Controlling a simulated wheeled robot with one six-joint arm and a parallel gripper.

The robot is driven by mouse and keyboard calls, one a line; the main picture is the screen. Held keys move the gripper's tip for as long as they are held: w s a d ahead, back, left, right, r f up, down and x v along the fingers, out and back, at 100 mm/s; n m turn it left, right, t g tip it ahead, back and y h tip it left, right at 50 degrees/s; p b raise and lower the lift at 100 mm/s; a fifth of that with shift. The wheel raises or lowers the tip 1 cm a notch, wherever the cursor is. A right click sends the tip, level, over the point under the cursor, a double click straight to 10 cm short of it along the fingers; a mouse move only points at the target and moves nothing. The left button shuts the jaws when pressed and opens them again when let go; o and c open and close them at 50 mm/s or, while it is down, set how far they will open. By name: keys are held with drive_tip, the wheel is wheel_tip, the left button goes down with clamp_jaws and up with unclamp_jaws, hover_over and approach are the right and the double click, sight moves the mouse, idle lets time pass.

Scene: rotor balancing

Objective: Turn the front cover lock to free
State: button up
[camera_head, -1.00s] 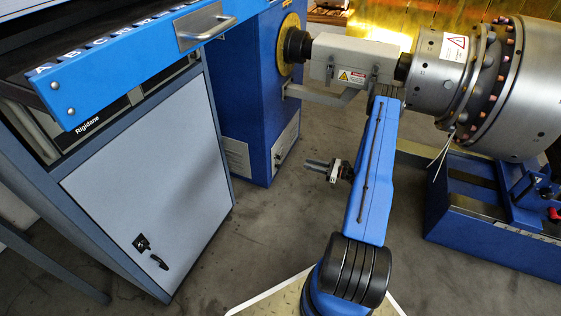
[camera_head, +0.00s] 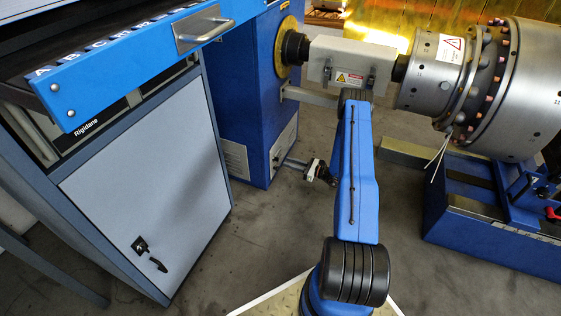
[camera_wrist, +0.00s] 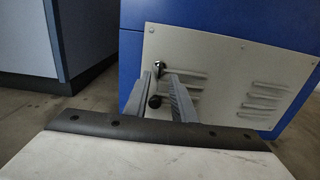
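The front cover lock (camera_wrist: 160,64) is a small dark round fitting on the pale louvred cover of the blue machine cabinet. A black knob-like piece (camera_wrist: 155,101) shows just below it, between my fingers. My gripper (camera_wrist: 159,75) is open, with one finger on each side of the lock's line in the wrist view. The fingertips are close to the cover; I cannot tell whether they touch the lock. In the head view my gripper (camera_head: 288,161) points left at the cabinet's cover (camera_head: 287,140), and the lock is too small to make out clearly there.
A grey cabinet (camera_head: 150,190) with its own lock and handle (camera_head: 150,253) stands at the left. A blue drawer with a metal handle (camera_head: 203,28) overhangs it. The large metal rotor (camera_head: 510,90) and blue stand (camera_head: 490,230) are at the right. Some floor is clear.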

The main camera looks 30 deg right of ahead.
sight(277, 159)
drive_tip(key=shift+x, duration=2.9)
clamp_jaws()
